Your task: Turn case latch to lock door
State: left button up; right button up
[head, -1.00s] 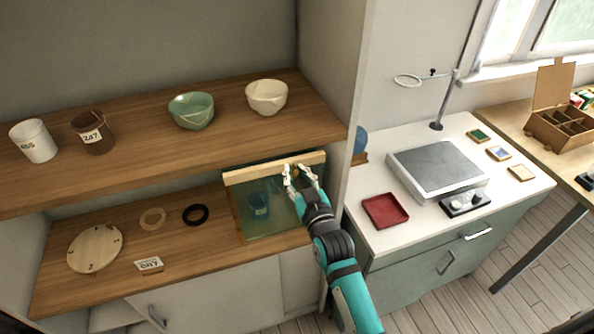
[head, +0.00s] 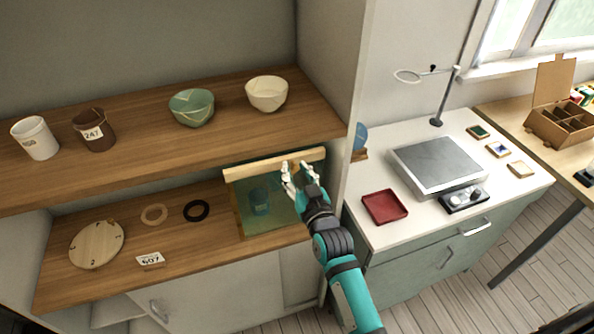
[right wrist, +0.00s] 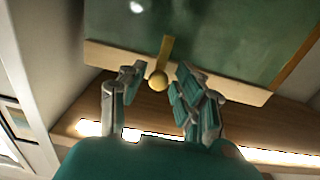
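The case (head: 268,218) stands at the right end of the lower shelf. It has a greenish glass door and a pale wooden rail (head: 248,172) along its top. In the right wrist view the latch (right wrist: 158,80) is a round brass knob with a flat brass bar running from it over the glass. My right gripper (head: 298,172) is at the rail. In the right wrist view its two fingers (right wrist: 152,98) are apart, one on each side of the knob, with visible gaps. I cannot make out the latch clearly in the head view. My left gripper is not in view.
The upper shelf (head: 140,152) with cups and bowls is close above the case. A side panel (head: 347,130) stands just right of my gripper. A counter with a red tray (head: 385,207) lies beyond it.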

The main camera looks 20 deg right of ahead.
jog(key=shift+o, duration=0.9)
jog(key=shift+r, duration=0.1)
jog(key=s, duration=1.2)
jog(key=shift+d, duration=0.2)
